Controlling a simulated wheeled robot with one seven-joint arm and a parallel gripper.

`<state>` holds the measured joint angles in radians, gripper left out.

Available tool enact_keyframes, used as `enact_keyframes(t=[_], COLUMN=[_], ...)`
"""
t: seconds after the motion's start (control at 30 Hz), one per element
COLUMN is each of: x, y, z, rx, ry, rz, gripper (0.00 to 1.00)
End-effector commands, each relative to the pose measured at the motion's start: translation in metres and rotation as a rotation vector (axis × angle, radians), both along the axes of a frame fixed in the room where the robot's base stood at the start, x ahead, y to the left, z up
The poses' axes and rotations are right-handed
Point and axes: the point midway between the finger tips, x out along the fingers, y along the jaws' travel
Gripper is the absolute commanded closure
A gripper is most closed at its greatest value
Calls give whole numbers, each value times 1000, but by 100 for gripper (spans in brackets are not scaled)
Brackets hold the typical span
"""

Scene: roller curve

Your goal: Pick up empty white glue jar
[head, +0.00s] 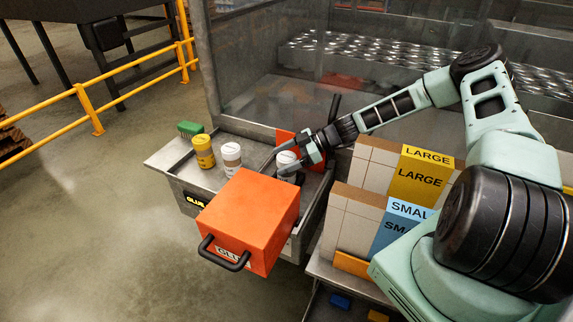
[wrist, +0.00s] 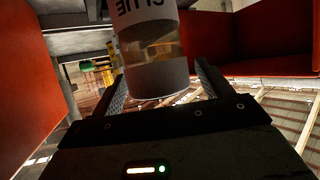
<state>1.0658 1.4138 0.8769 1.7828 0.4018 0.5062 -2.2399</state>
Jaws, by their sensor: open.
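A white glue jar (head: 287,162) stands at the right part of the steel tray, beside the orange box. In the wrist view the jar (wrist: 152,50) shows close up, its "GLUE" lettering upside down, with a see-through band above a grey-white end. My gripper (head: 300,160) is at this jar; in the wrist view its open fingers (wrist: 160,88) lie on either side of it. I cannot tell whether they touch it. Another white jar with a brownish band (head: 231,158) and a yellow jar (head: 204,152) stand to the left in the tray.
The orange box (head: 250,215) with a black handle stands in front of the jar. Red walls (wrist: 270,35) flank the gripper in the wrist view. A green brush (head: 190,129) lies at the tray's far left. Boxes marked LARGE (head: 420,182) and SMALL (head: 395,228) stand to the right.

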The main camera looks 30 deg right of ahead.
Motion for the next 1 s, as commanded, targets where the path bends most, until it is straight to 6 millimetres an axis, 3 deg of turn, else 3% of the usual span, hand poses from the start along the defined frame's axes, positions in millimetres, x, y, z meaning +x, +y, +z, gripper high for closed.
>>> enact_keyframes(t=[0.37, 0.53, 1.0], x=[3, 3, 4], y=[9, 9, 8], z=[-6, -6, 3], rx=[-2, -2, -2], ry=[1, 1, -2], rz=[0, 0, 1], gripper=[25, 71, 71])
